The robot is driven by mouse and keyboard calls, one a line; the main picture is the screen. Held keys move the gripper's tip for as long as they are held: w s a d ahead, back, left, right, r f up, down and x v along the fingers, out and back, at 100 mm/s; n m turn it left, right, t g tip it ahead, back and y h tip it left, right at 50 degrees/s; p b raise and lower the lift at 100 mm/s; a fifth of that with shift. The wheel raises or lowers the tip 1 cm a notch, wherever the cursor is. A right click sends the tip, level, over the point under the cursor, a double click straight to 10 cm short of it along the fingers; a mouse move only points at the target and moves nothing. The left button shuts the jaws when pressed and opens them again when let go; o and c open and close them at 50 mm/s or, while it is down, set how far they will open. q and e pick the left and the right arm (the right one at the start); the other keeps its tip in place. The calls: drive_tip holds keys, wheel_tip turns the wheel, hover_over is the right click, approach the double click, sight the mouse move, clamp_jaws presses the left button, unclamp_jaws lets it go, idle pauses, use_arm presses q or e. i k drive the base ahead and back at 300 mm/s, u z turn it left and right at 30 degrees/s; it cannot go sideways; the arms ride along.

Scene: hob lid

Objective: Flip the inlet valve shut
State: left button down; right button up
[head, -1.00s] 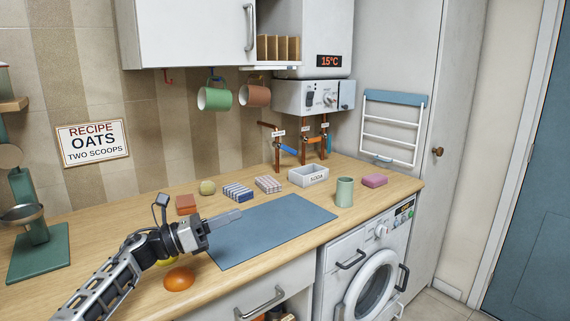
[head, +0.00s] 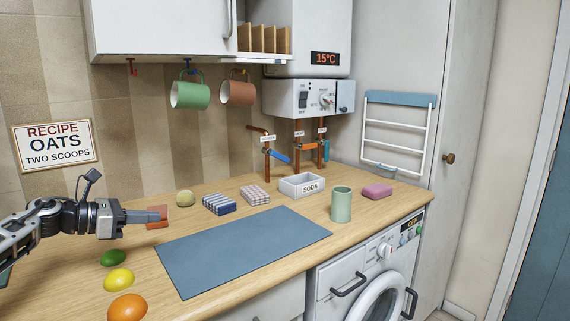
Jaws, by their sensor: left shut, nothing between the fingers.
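Three valves sit on copper pipes below the boiler's control box, each under a small white tag too small to read, so I cannot tell which is the inlet. The left valve has a blue lever (head: 279,156) lying across its pipe, pointing right. The middle valve has an orange lever (head: 309,146), also roughly crosswise. The right valve has a blue lever (head: 326,151) hanging along its pipe. My left gripper (head: 160,215) is shut and empty over the worktop's left part, well left of the valves and in front of a red-brown block (head: 157,223). My right gripper is out of view.
Fruit (head: 126,307) lies at front left. Mugs (head: 190,94) hang beneath the wall cabinet.

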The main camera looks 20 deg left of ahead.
sight(273, 152)
drive_tip(key=i, duration=1.6)
